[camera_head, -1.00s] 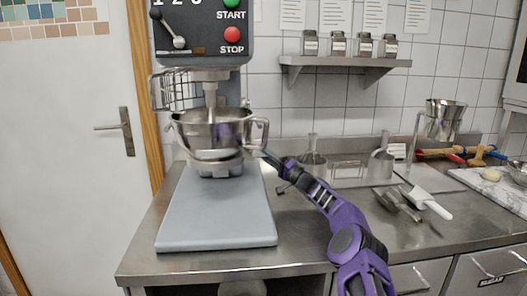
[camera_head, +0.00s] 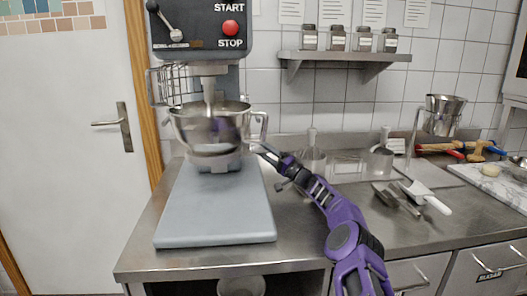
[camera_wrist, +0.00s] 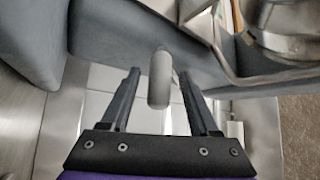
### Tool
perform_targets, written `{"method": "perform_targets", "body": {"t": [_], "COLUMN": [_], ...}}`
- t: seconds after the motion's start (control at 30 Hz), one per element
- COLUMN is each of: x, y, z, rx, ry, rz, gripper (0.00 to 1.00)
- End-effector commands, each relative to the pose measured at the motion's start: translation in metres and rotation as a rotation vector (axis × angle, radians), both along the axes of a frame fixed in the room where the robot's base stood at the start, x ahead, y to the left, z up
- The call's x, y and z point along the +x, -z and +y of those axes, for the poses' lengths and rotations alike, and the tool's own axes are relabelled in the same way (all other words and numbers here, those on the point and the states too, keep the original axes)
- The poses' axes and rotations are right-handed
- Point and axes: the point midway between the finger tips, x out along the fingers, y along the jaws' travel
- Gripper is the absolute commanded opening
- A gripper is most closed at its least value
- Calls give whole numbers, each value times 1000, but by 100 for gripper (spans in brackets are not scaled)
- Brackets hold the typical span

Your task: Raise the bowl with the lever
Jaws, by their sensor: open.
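The steel bowl (camera_head: 190,124) hangs in the grey stand mixer, around its shaft, above the mixer's base (camera_head: 215,215). Part of the bowl's metal also shows at the upper right of the wrist view (camera_wrist: 292,20). My gripper (camera_head: 264,151) is at the right side of the mixer, just below the bowl's right handle. In the wrist view my gripper (camera_wrist: 160,74) is open. A grey rounded grip, which looks like the lever's end (camera_wrist: 159,80), shows between its two fingers, with gaps on both sides. I cannot tell its depth. The lever is not clear in the head view.
The mixer's head carries a black-knobbed control lever (camera_head: 172,30) and a red stop button (camera_head: 231,27). A wire guard (camera_head: 168,86) is left of the bowl. Scoops and a white-handled spatula (camera_head: 425,197) lie on the steel counter to the right. A shelf (camera_head: 345,57) with jars is above.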

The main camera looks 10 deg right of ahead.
Motion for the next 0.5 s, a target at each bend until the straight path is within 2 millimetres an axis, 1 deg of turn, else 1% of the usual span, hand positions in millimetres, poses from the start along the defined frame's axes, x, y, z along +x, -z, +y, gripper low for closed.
{"method": "perform_targets", "body": {"t": [0.17,0.3,0.43,0.5], "x": [-2,-9,-21,-28], "y": [1,4,11,10], "z": [-4,-11,-25,-34], "rx": [1,2,2,1], "ry": [1,0,0,2], "rz": [0,1,1,1], "gripper": [62,62,62,62]}}
